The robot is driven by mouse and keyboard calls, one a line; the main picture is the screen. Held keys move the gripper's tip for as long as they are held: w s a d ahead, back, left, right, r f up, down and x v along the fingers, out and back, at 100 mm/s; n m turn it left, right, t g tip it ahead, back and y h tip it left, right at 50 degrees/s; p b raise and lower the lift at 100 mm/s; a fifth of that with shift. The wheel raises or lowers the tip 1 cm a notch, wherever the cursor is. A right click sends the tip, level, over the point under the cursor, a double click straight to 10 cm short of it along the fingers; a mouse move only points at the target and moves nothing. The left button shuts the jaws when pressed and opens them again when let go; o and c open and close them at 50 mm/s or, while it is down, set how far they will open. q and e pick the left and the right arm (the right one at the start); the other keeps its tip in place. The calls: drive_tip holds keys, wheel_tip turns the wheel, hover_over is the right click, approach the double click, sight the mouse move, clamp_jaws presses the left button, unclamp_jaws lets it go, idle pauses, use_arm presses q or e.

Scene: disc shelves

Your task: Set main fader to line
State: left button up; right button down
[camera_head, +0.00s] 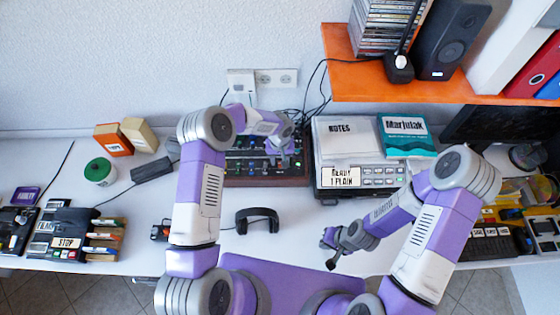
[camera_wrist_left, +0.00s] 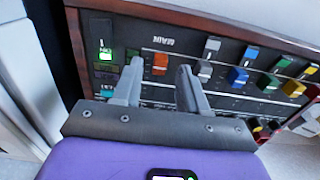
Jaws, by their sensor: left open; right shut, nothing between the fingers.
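The mixer (camera_head: 265,181) is a dark panel with a wooden rim on the desk, and its panel (camera_wrist_left: 225,50) fills much of the left wrist view. An orange fader cap (camera_wrist_left: 160,64) sits beside the upside-down MAIN label (camera_wrist_left: 165,41). My left gripper (camera_wrist_left: 160,68) is open, with its fingers on either side of the orange cap in the picture; I cannot tell whether they touch it. In the head view my left gripper (camera_head: 284,152) is over the mixer and hides part of it. My right gripper (camera_head: 330,254) is shut and empty above the desk's front.
Other fader caps, white (camera_wrist_left: 204,70), blue (camera_wrist_left: 237,76), green (camera_wrist_left: 268,83) and yellow (camera_wrist_left: 293,88), stand beside the orange one. A device labelled READY (camera_head: 362,177) is right of the mixer. Headphones (camera_head: 257,218) lie in front. An orange shelf (camera_head: 400,92) overhangs the back right.

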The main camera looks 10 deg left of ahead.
use_arm(q)
drive_tip(key=shift+f, duration=0.75)
clamp_jaws()
